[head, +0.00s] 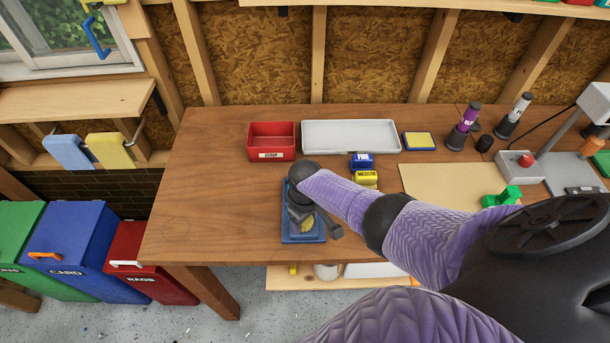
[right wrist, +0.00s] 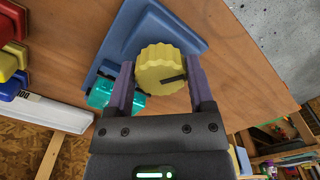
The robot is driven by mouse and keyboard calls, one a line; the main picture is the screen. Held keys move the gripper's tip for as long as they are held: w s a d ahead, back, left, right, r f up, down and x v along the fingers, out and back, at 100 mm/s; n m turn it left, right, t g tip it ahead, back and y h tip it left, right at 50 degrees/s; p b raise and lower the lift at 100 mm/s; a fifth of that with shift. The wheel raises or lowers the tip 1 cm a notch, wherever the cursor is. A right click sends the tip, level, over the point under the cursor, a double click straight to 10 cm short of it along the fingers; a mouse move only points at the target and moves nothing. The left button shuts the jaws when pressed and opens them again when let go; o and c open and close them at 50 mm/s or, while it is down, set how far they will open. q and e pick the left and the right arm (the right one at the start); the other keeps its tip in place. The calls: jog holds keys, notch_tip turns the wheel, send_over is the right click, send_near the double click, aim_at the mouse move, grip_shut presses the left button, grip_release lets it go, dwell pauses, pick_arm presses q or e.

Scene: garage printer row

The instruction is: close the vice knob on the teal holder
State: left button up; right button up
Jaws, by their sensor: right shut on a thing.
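A yellow ribbed knob (right wrist: 160,68) with a dark mark on its face sits at the blue vice base (right wrist: 122,30) in the right wrist view. A bright teal piece (right wrist: 103,93) shows beside the base there, partly hidden by a finger. My right gripper (right wrist: 162,85) has one finger on each side of the knob and is shut on it. In the head view my right gripper (head: 303,212) points down over the blue base (head: 289,237) near the table's front edge; it hides most of the vice. My left gripper is not in view.
Behind the vice stand a red bin (head: 271,155), a grey tray (head: 350,121), a blue block (head: 361,160) and a yellow block (head: 365,179). A green clamp-like object (head: 502,197) lies to the right. The wooden table (head: 215,195) is clear left of the vice.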

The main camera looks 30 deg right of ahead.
jog(key=shift+w, duration=0.1)
dwell(0.3)
jog(key=o, duration=1.2)
jog(key=shift+o, duration=0.2)
notch_tip(320, 180, up, 9)
jog(key=p, duration=0.5)
jog(key=shift+r, duration=0.5)
